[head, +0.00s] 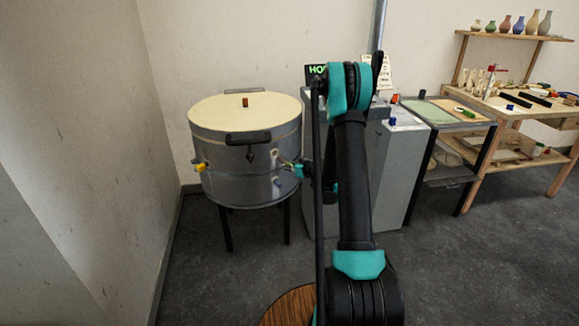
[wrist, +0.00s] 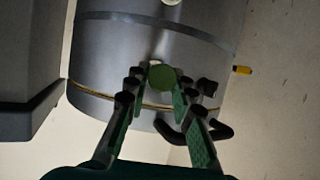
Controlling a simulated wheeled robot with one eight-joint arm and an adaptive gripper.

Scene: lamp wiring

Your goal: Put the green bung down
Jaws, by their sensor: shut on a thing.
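My gripper (wrist: 160,88) is shut on the green bung (wrist: 162,77), which shows as a round green end between the fingertips in the wrist view. In the head view my gripper (head: 290,165) is at the right side of the grey kiln (head: 225,150), partly behind my arm. The bung is very small there. The kiln wall (wrist: 105,60) lies right behind the bung in the wrist view. I cannot tell whether the bung touches it or sits in a hole.
A yellow bung (head: 200,167) is on the kiln's left side and a blue one (head: 277,182) low on its right. A brown bung (head: 245,102) stands on the lid. A grey cabinet (head: 405,150), a tray stand (head: 433,113) and a wooden workbench (head: 510,115) stand to the right.

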